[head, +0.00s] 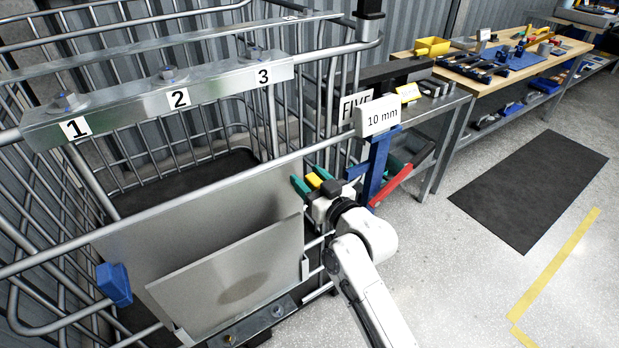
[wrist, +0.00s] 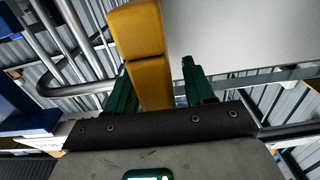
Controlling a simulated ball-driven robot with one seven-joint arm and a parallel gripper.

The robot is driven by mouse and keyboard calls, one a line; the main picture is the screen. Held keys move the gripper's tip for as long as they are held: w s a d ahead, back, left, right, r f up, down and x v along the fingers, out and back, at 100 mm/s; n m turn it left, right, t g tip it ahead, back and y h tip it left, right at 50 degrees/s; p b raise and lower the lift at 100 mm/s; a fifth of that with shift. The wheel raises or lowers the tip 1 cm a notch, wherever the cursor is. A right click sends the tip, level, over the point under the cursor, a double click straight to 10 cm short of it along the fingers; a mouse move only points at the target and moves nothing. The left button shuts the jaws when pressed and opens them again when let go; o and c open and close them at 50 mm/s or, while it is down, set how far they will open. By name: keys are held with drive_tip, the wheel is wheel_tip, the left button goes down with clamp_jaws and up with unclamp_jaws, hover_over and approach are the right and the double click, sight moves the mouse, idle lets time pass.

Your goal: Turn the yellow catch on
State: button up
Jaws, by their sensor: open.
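The yellow catch (wrist: 140,45) is a long, upright bar with a bend in the wrist view, reaching down between the two green fingers of my gripper (wrist: 158,78). It lies nearer the left finger, with a clear gap to the right finger, so the jaws are open around it. Whether it touches the left finger I cannot tell. In the head view a small part of the yellow catch (head: 314,181) shows between the green fingers of my gripper (head: 320,184), beside the grey panel of the wire cage. The catch's mount is hidden.
The wire cage (head: 190,214) with grey panels fills the left. A workbench (head: 452,108) is behind; the floor at right is open.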

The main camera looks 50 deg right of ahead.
drive_tip(key=shift+c, duration=0.5)
clamp_jaws()
